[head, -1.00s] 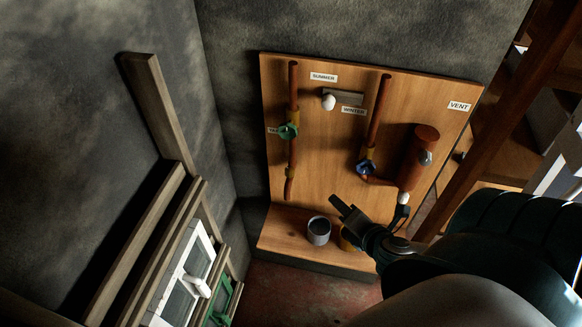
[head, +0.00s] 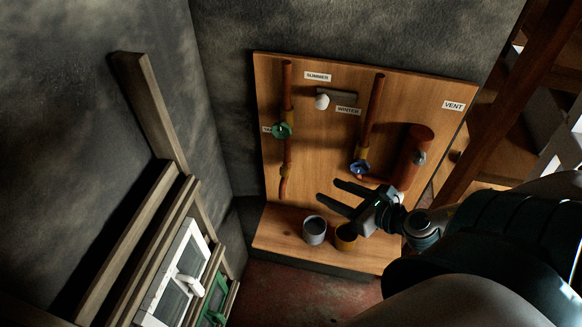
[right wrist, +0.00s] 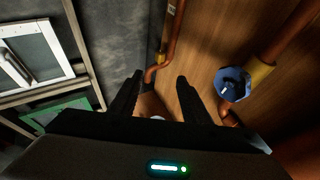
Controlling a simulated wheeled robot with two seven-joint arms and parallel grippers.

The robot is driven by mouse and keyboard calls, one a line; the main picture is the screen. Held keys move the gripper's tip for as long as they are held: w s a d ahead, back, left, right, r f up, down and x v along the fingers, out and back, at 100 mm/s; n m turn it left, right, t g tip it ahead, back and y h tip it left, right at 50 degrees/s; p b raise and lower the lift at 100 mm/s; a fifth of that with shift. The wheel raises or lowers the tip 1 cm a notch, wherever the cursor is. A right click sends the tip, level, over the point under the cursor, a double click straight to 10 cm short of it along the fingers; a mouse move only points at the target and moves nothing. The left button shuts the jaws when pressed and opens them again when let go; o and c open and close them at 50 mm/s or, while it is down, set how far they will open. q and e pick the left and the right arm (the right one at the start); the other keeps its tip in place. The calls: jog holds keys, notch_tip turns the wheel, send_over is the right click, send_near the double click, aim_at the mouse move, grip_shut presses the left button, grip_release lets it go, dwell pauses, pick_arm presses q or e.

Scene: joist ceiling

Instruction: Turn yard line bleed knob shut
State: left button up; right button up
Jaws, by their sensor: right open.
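The left copper pipe (head: 287,95) on the wooden board carries a green valve handle (head: 281,131); a label beside it is mostly hidden. Below it is a small brass fitting (head: 285,171), above the pipe's bent lower end. The fitting also shows in the right wrist view (right wrist: 162,59). I cannot make out a bleed knob clearly. My right gripper (head: 328,190) is open and empty, right of the pipe's lower end and apart from it. In the right wrist view its fingers (right wrist: 159,78) point towards the pipe's bent end. My left gripper is not in view.
The right pipe (head: 376,105) has a blue valve handle (head: 360,167), close right of my fingers. A copper cylinder (head: 413,157) stands farther right. A grey cup (head: 314,231) and a yellow-brown cup (head: 346,237) stand on the shelf (head: 275,233) below my gripper. A window (head: 178,278) is at left.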

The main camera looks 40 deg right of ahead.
jog(key=w+b, duration=0.1)
jog(key=b, duration=0.6)
send_near(288, 173)
jog(key=shift+b+x, duration=1.25)
jog(key=shift+x, duration=2.95)
jog(key=shift+r, duration=0.1)
jog(key=shift+c, duration=0.6)
jog(key=c, duration=0.9)
